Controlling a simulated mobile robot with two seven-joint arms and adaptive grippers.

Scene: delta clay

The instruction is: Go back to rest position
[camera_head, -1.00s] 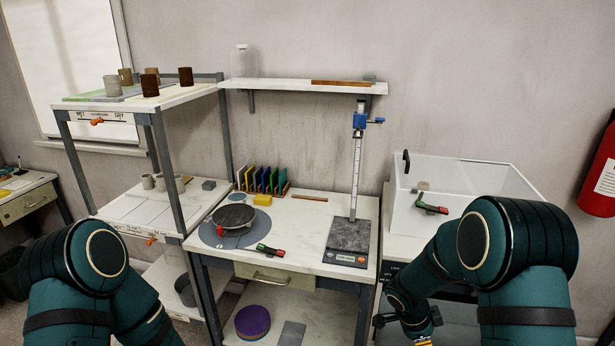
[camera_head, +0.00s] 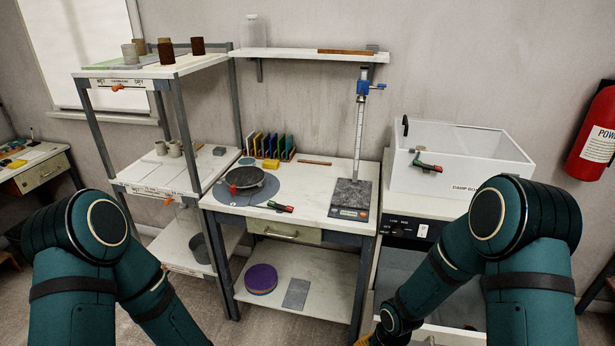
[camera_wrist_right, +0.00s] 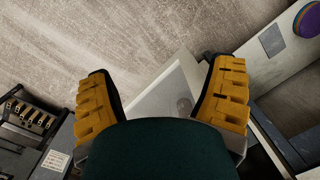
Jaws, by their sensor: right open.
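My right arm (camera_head: 450,255) comes in from the right in the head view and reaches down in front of the oven. My right gripper (camera_wrist_right: 160,92) shows in the right wrist view, with its two yellow ridged fingers wide apart and nothing between them. In the head view only a bit of yellow shows at the bottom edge. My left arm (camera_head: 100,250) is folded low at the left. Its gripper is below the picture and out of view.
A workbench (camera_head: 325,206) with a banding wheel (camera_head: 246,183) and a height gauge on a scale (camera_head: 350,197) stands ahead. A shelf rack (camera_head: 160,200) is at the left. A white damp box (camera_head: 460,180) sits above the oven (camera_head: 415,228) at the right. The floor in front is partly clear.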

